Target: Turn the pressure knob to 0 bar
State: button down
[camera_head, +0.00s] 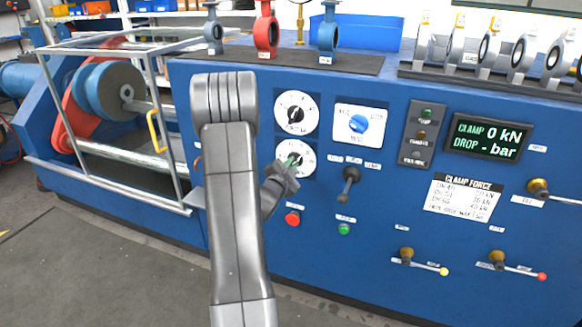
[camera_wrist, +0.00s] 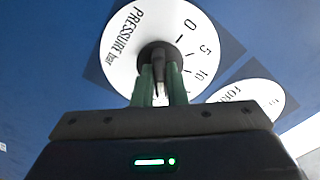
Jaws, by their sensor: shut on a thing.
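The pressure dial is a white disc marked "PRESSURE bar" with 0, 5 and 10 visible in the wrist view (camera_wrist: 125,62); in the head view it is the lower of two dials (camera_head: 308,158). Its black knob (camera_wrist: 157,52) sits at the disc's centre. My gripper (camera_wrist: 161,82) is shut on the knob, with one green finger on each side; it also shows in the head view (camera_head: 293,161). The fingers hide part of the knob and the lower part of the scale. I cannot tell which mark the knob points to.
A force dial (camera_head: 296,113) sits just above the pressure dial. The display (camera_head: 487,137) reads "CLAMP 0 kN, DROP - bar".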

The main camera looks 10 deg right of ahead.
jog(key=n+b, duration=0.1)
jog(key=n, duration=0.5)
jog(key=shift+n, duration=0.3)
jog(key=n+p, duration=0.5)
jog(key=n, duration=1.6)
jog(key=shift+p, duration=0.3)
jog(key=shift+n, duration=0.3)
jog(key=c, duration=1.5)
grip_release()
jog(key=shift+o, duration=0.2)
jog(key=shift+a, duration=0.1)
